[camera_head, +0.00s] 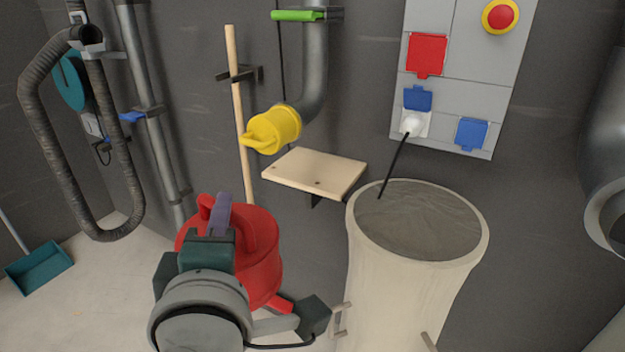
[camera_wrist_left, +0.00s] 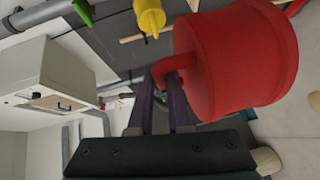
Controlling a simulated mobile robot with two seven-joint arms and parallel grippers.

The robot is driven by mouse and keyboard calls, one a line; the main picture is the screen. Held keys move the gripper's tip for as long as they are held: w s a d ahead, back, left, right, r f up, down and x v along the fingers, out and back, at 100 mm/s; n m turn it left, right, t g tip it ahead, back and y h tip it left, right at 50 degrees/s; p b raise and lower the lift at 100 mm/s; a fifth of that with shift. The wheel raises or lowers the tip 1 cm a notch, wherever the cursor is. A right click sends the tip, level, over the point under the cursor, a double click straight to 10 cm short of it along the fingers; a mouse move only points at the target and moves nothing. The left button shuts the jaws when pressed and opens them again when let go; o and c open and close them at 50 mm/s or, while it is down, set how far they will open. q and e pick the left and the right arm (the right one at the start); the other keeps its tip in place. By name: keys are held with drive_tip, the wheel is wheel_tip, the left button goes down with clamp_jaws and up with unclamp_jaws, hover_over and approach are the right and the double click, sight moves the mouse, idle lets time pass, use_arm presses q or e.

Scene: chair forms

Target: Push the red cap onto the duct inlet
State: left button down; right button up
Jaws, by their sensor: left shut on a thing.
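The red cap (camera_head: 262,255) is a large round drum shape with a loop handle. It is in the air at the lower left of the head view, partly hidden by my left gripper (camera_head: 220,208). The purple fingers are shut on its handle; the left wrist view shows the left gripper (camera_wrist_left: 163,80) at the handle and the red cap (camera_wrist_left: 245,60) to the upper right. At the right edge of the head view a grey duct (camera_head: 604,170) has a flanged lower end, cut off by the frame. I cannot tell whether this is the inlet. My right gripper is not in view.
A pale sack-like bin (camera_head: 400,290) with a grey fill stands right of the cap. A wooden shelf (camera_head: 315,170), a yellow cap (camera_head: 272,130) on a pipe and a wooden pole (camera_head: 238,100) are behind. A corrugated hose (camera_head: 45,150) hangs at left.

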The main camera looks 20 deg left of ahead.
use_arm(q)
drive_tip(key=s+d+r+m+g+h, duration=0.2)
drive_tip(key=s+r+m+h, duration=0.2)
drive_tip(key=r+m+h, duration=0.4)
drive_tip(key=s+d+r+m+g+h, duration=0.2)
drive_tip(key=s+r+m+h, duration=0.3)
drive_tip(key=r+m+h, duration=0.4)
wheel_tip(320, 180, up, 5)
drive_tip(key=g+h, duration=0.1)
drive_tip(key=h, duration=0.4)
drive_tip(key=shift+s+d+m, duration=0.15)
drive_tip(key=shift+d+m, duration=0.15)
drive_tip(key=shift+d, duration=0.05)
